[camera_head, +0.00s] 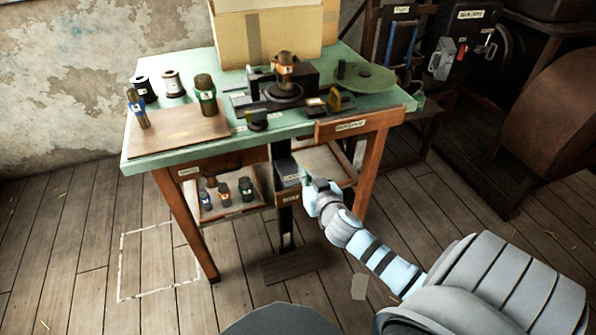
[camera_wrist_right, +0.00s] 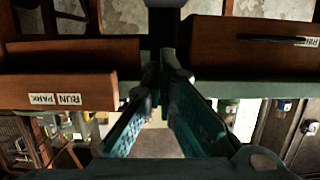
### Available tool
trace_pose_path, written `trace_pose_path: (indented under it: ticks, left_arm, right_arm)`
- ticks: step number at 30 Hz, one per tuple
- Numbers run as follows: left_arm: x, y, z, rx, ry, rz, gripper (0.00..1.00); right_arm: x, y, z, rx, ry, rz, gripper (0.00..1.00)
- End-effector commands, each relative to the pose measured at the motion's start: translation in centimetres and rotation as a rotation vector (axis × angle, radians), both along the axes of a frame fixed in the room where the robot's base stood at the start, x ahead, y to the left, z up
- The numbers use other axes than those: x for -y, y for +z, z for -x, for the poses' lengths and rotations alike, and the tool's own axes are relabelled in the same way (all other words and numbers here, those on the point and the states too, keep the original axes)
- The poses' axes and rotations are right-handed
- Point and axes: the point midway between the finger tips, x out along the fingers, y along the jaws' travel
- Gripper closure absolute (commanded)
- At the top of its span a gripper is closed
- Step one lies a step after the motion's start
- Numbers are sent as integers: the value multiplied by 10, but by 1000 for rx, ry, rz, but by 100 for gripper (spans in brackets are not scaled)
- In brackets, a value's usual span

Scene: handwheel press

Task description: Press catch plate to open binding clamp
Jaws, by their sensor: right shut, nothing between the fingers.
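I cannot tell for certain which part is the catch plate; a small dark labelled plate (camera_head: 289,174) sits under the front of the green bench, beside the post. The binding clamp cannot be singled out either; a dark fixture (camera_head: 285,92) with a copper-coloured piece stands on the bench top. My right gripper (camera_head: 309,182) is shut and empty, just right of the labelled plate; contact cannot be told. In the wrist view its two teal fingers (camera_wrist_right: 161,82) converge near a dark vertical bar. My left gripper is not in view.
The green-topped bench (camera_head: 290,127) holds a cardboard box (camera_head: 265,38), spools and a wooden board (camera_head: 178,137). A low tray (camera_head: 232,208) with small bottles hangs at left, and a pedal-like plate (camera_head: 293,264) lies below. Floor in front is mostly clear.

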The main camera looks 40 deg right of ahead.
Motion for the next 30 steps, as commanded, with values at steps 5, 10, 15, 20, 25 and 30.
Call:
trace_pose_path:
  ticks: [5, 10, 15, 20, 25, 30]
  left_arm:
    - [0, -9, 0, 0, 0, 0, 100]
    - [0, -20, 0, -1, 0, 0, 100]
    - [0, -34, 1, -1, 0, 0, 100]
    - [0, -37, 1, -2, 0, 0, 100]
    - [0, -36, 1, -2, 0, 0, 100]
    - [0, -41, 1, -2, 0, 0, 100]
  right_arm:
    - [13, -11, -37, 2, -2, -3, 100]
    - [22, -27, -64, -1, -1, -2, 100]
    - [21, -52, -62, -2, 0, -2, 100]
    - [21, -58, -62, -1, 1, -1, 100]
    - [21, -57, -62, -1, 1, -1, 100]
    - [21, -62, -62, -1, 1, -1, 100]
